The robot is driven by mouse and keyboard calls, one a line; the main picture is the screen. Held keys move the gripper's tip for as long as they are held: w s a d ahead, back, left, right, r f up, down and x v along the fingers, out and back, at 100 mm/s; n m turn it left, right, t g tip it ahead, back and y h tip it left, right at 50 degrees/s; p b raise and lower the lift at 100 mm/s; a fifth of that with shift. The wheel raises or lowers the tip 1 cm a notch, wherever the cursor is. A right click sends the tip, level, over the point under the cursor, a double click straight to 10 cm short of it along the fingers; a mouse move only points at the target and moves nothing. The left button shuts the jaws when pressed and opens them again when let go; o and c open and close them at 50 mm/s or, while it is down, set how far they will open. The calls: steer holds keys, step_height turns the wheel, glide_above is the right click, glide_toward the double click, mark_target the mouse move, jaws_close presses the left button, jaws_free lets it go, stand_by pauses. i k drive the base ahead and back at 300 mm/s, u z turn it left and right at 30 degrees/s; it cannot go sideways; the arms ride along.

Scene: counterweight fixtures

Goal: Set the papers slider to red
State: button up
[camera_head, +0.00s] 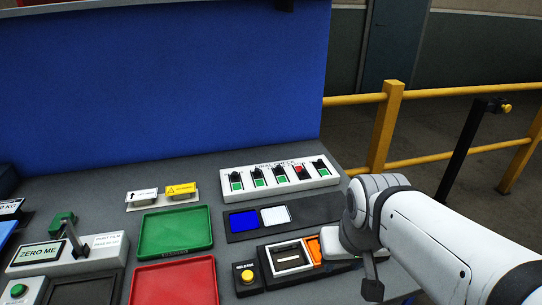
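The white slider panel (281,179), headed by lettering that seems to read "FINAL CHECK", stands at the back right of the grey bench. It holds several short sliders with black knobs. Most show green at their lower end; one right of the middle (299,170) shows red near its top. The slider names are too small to read, so I cannot tell which is papers. My white arm enters from the right. The dark tip of my gripper (371,287) shows below the wrist, in front of the panel and to its right, apart from it. Its finger opening is not clear.
A dark tray (240,236) with blue and white squares lies before the panel. A yellow-button box (248,278) and orange part (315,250) sit nearer. Green (174,231) and red (174,284) trays lie left. A yellow railing (384,125) stands behind.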

mark_target(235, 177)
steer(key=z, duration=0.3)
steer(key=k, duration=0.85)
steer(key=u, duration=0.65)
steer(key=i, duration=1)
steer(key=u, duration=0.05)
